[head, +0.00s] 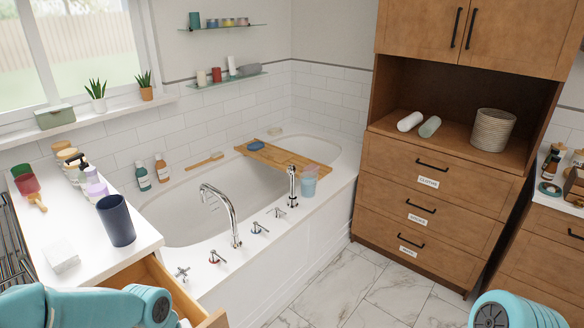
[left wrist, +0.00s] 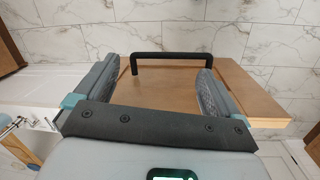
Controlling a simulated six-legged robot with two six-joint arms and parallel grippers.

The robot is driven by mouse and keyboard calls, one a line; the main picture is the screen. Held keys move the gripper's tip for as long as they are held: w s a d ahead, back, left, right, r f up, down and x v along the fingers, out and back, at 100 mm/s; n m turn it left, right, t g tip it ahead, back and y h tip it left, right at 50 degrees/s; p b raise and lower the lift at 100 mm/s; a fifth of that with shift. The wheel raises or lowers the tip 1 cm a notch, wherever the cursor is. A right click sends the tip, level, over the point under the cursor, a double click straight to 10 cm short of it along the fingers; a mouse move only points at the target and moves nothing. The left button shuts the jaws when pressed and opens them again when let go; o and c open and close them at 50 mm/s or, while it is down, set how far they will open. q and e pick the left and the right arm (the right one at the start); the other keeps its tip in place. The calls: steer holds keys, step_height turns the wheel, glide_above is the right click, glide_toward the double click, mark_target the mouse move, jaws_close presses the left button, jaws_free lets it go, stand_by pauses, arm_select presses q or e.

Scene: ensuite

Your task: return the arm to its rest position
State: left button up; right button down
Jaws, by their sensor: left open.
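In the left wrist view my left gripper (left wrist: 158,70) is open, with its two grey fingers wide apart and nothing held. A wooden drawer front (left wrist: 245,90) with a black bar handle (left wrist: 167,55) lies in front of it. The handle shows between the fingertips; I cannot tell how far off it is. In the head view my left arm (head: 85,305) enters at the bottom left, over the pulled-out drawer (head: 150,275) under the white counter. Its fingers are out of that view. Part of my right arm (head: 515,312) shows at the bottom right; its gripper is out of view.
The white counter (head: 130,240) holds a dark blue cup (head: 116,220), a white block (head: 61,258) and several bottles. The bathtub (head: 180,215) with its tall tap (head: 225,210) lies beyond. A wooden cabinet (head: 430,205) stands at the right. The marble floor (head: 365,285) between is clear.

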arm_select(q)
steer(key=s+d+f+m+h+b, duration=0.1)
steer(key=s+d+f, duration=0.3)
steer(key=f, duration=0.6)
steer(key=s+d+f+m+h+b, duration=0.1)
steer(key=s+d+f+m, duration=0.3)
steer(key=s+f, duration=0.5)
step_height(320, 180, down, 2)
steer(key=shift+s+d+b, duration=0.3)
steer(key=shift+d, duration=0.4)
